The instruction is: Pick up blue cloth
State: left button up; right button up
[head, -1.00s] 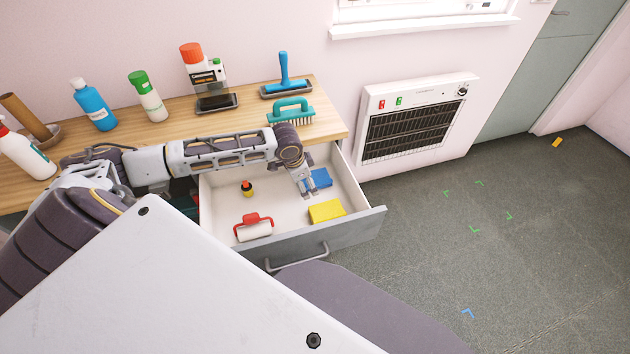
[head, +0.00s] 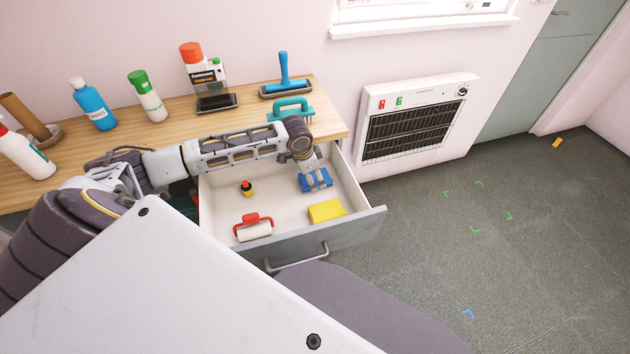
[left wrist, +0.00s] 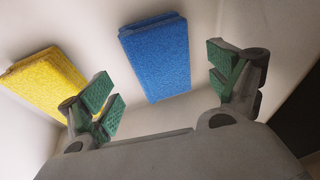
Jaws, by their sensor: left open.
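The blue cloth (head: 327,184) lies in the open drawer, near its back right. It is a flat folded block, and it also shows in the left wrist view (left wrist: 156,58). My left gripper (head: 316,184) is over the blue cloth in the head view and hides part of it. In the left wrist view my left gripper (left wrist: 168,88) is open, its green-padded fingers apart with the blue cloth beyond and between them. Nothing is between the pads. My right gripper is not in view.
Bottles and brushes stand on the wooden top (head: 215,122).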

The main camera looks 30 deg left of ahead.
aim_at(314, 177)
pick_arm(q)
jog(key=shift+x, duration=0.95)
jog(key=shift+w+f, duration=0.35)
jog(key=shift+f, duration=0.2)
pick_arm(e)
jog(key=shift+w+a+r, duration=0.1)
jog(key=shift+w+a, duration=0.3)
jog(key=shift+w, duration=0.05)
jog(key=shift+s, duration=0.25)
pick_arm(q)
jog(key=c, duration=0.9)
jog(key=shift+c, duration=1.1)
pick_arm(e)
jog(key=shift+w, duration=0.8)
